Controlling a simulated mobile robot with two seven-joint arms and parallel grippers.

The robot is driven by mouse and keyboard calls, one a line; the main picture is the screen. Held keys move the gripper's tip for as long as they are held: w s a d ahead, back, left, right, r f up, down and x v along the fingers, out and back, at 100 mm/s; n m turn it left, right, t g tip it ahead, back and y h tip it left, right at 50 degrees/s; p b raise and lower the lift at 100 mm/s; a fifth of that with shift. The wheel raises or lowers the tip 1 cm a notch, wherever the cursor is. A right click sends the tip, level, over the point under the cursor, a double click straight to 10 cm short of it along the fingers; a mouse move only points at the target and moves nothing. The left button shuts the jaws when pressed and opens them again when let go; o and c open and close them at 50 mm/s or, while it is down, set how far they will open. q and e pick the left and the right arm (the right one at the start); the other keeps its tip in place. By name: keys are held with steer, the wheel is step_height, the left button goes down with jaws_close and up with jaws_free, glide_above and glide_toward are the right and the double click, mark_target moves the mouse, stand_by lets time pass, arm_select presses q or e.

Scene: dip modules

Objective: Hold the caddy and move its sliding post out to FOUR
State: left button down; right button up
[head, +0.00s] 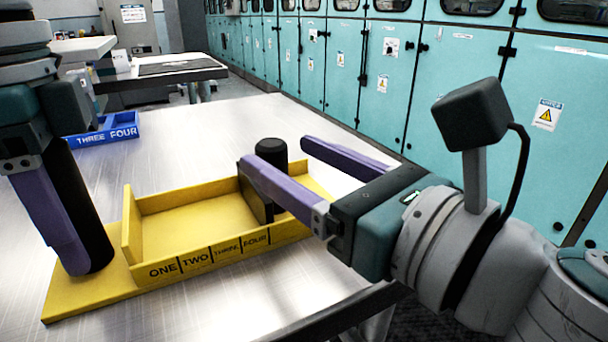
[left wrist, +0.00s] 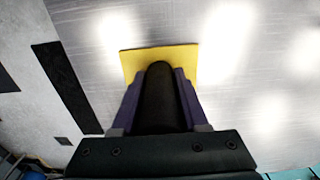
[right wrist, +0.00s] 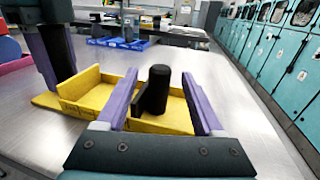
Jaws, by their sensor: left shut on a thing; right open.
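The yellow caddy (head: 190,215) lies on the metal table, its front wall marked ONE, TWO, THREE and FOUR. My left gripper (head: 82,266) is shut on the black upright handle (head: 88,205) at the caddy's left end; the left wrist view shows the handle (left wrist: 158,98) between the fingers. The sliding post (head: 272,151), a black knob with a dark plate, stands toward the FOUR end, partly hidden by a purple finger. My right gripper (head: 277,154) is open with a finger on either side of it. The right wrist view shows the post (right wrist: 158,88) between the spread fingers.
A blue caddy (head: 105,131) with THREE and FOUR lettering sits at the table's far left. Another table (head: 170,75) stands behind. Teal cabinets (head: 440,80) line the right. The table top behind the yellow caddy is clear, and its front edge is close.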

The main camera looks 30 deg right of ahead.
steer(key=shift+v, duration=2.55)
arm_select(q)
steer(key=shift+c, duration=1.7)
jaws_free()
step_height(320, 180, up, 8)
steer(key=p, duration=0.9)
steer(key=shift+f, duration=0.25)
arm_select(e)
step_height(320, 180, up, 9)
arm_select(q)
step_height(320, 180, up, 9)
steer(key=p, duration=1)
steer(key=shift+p, duration=0.3)
arm_select(e)
step_height(320, 180, up, 11)
steer(key=shift+f, duration=0.2)
